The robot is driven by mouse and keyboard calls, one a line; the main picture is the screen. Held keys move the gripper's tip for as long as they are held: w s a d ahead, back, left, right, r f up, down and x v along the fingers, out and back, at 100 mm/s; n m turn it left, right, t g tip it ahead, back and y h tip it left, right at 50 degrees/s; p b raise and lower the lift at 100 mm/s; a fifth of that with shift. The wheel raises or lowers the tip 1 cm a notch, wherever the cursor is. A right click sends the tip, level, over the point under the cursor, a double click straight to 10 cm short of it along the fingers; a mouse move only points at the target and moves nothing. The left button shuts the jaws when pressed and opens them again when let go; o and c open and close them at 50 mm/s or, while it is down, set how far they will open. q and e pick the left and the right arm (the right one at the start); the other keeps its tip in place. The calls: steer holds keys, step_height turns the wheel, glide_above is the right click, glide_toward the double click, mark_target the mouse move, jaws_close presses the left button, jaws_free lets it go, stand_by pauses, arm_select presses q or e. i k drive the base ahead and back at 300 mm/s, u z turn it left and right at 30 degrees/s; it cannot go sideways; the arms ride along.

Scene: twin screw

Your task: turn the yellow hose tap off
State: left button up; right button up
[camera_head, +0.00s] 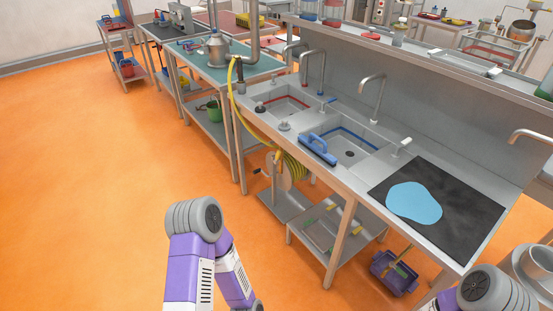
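The yellow hose (233,105) arches over the left end of the steel sink counter and hangs down its front. Its lower part is coiled on a reel (291,166) under the counter. A small dark fitting (241,88) sits beside the hose at the counter's left end; it is too small to tell whether it is the hose tap or how its handle stands. Only purple and white links of my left arm and part of my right arm show at the bottom. Neither gripper is in view.
A black mat (465,213) carries a blue patch (413,203). A purple bucket (394,273) stands below. The orange floor at left is clear.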

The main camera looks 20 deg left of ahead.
mark_target(278, 160)
steer(key=z, duration=0.15)
steer(key=k, duration=0.35)
steer(key=u, duration=0.85)
steer(key=i, duration=1.1)
steer(key=z, duration=0.65)
steer(key=i, duration=0.6)
steer(key=z, duration=0.5)
